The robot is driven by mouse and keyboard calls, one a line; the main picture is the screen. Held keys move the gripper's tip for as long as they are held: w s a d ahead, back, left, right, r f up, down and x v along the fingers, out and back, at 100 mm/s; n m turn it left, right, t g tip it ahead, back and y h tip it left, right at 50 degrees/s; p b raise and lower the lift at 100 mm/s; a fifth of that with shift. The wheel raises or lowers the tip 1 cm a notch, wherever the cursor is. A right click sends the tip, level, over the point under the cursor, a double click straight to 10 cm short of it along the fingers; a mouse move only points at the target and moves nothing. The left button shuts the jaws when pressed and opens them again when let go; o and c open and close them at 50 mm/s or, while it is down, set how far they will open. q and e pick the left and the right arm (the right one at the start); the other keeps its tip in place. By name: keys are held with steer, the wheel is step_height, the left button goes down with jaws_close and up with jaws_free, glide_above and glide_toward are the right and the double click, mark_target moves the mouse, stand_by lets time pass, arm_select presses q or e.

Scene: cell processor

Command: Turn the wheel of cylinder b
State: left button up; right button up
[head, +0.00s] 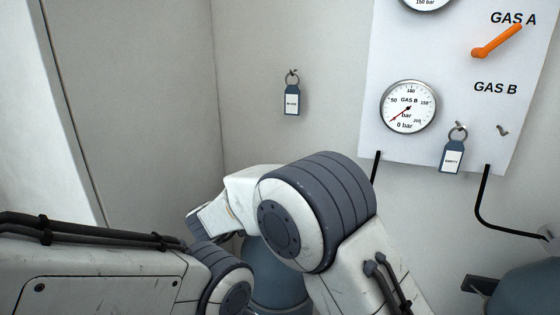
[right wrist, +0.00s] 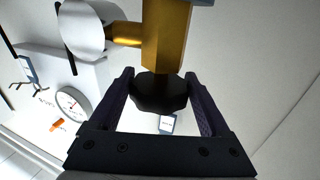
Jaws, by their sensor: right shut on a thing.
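In the right wrist view a black faceted wheel (right wrist: 160,95) sits at the lower end of a brass valve body (right wrist: 165,35). My right gripper (right wrist: 158,78) has its two fingers on either side of this wheel and is shut on it. In the head view my right arm reaches across the middle and hides the wheel and most of the gripper. A blue-grey cylinder (head: 277,272) stands behind and below that arm, partly covered. My left arm comes in from the left, and its gripper is out of view. The GAS B gauge (head: 408,106) reads about 0 bar.
The white gas panel (head: 450,60) carries an orange lever (head: 497,41) beside GAS A and an EMPTY tag (head: 452,156) on a hook. Another tag (head: 292,99) hangs on the wall. A second cylinder (head: 535,290) stands at lower right. Black pipes (head: 484,200) run below the panel.

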arm_select(q)
steer(key=shift+r+p, duration=1.75)
steer(key=shift+r, duration=0.55)
arm_select(e)
steer(key=shift+s+m+g+h, duration=0.1)
steer(key=shift+m+g+h, duration=1.5)
steer(key=shift+g+h, duration=0.2)
steer(key=o, duration=1.2)
